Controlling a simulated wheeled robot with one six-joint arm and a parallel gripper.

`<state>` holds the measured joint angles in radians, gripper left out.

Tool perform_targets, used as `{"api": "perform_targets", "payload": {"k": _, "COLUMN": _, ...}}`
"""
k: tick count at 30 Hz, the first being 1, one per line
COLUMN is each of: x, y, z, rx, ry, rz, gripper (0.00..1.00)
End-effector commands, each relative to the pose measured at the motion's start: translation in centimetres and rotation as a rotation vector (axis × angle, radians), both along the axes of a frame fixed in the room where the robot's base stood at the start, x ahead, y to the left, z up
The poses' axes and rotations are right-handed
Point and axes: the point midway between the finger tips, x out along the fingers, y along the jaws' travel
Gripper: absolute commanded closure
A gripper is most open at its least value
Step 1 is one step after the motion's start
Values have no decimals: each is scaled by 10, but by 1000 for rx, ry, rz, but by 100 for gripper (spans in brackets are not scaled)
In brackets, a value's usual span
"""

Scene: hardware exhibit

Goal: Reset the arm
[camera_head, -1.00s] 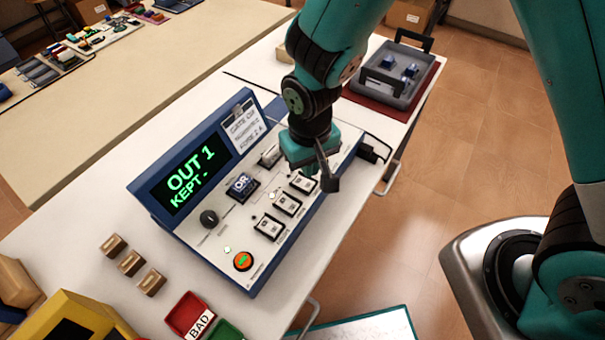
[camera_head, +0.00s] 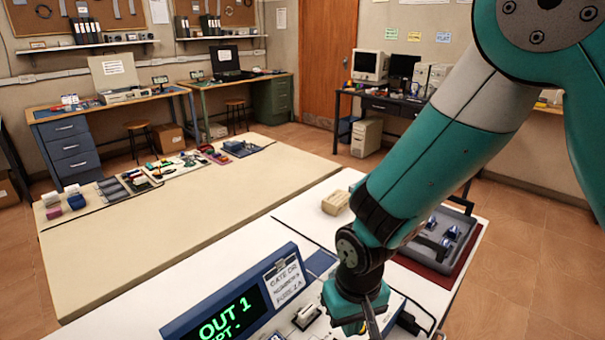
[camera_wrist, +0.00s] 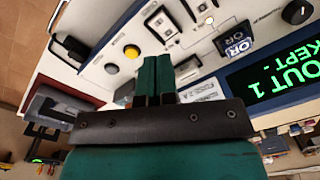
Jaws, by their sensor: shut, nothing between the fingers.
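My arm reaches down from the upper right in the head view, and my gripper (camera_head: 368,318) hangs over the blue-framed console at the front. The wrist view shows my gripper (camera_wrist: 153,62) with its two dark green fingers together and nothing between them. The console's display (camera_head: 228,318) reads "OUT 1" in green, with a line below partly cut off. In the wrist view the console panel (camera_wrist: 120,75) lies beyond the fingers, with a yellow button (camera_wrist: 131,51), a blue "OR" block (camera_wrist: 235,40) and several switches.
A grey tray (camera_head: 462,222) with blue pieces stands on a red mat on the white table, right of my arm. A pale wooden block (camera_head: 335,203) lies behind the console. A long beige table (camera_head: 180,225) spans the left. Desks line the back wall; floor is open at right.

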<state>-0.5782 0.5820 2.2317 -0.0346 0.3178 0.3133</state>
Motion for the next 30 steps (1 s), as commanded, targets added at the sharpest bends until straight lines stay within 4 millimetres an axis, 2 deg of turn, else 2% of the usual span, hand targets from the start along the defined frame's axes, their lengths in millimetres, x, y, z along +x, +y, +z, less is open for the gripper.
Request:
{"api": "perform_targets", "payload": {"k": 1, "x": -1, "y": -3, "z": 21, "rx": 31, "ry": -5, "rz": 6, "gripper": 100}}
{"api": "perform_targets", "payload": {"k": 2, "x": -4, "y": -5, "z": 34, "rx": 51, "ry": -3, "rz": 12, "gripper": 100}}
{"api": "perform_targets", "payload": {"k": 6, "x": -27, "y": -21, "z": 100, "rx": 157, "ry": -3, "rz": 77, "gripper": 100}}
{"api": "perform_targets", "payload": {"k": 9, "x": -53, "y": -34, "z": 141, "rx": 225, "ry": -16, "rz": 142, "gripper": 100}}
{"api": "perform_targets", "payload": {"k": 12, "x": -80, "y": -44, "z": 172, "rx": 275, "ry": -36, "rz": 211, "gripper": 100}}
{"api": "perform_targets", "payload": {"k": 15, "x": -102, "y": -52, "z": 190, "rx": 306, "ry": -56, "rz": 270, "gripper": 100}}
{"api": "perform_targets", "payload": {"k": 19, "x": -120, "y": -57, "z": 202, "rx": 326, "ry": -73, "rz": 318, "gripper": 100}}
{"api": "perform_targets", "payload": {"k": 23, "x": -127, "y": -58, "z": 205, "rx": 331, "ry": -76, "rz": 336, "gripper": 100}}
{"api": "perform_targets", "payload": {"k": 30, "x": -126, "y": -58, "z": 205, "rx": 331, "ry": -76, "rz": 336, "gripper": 100}}
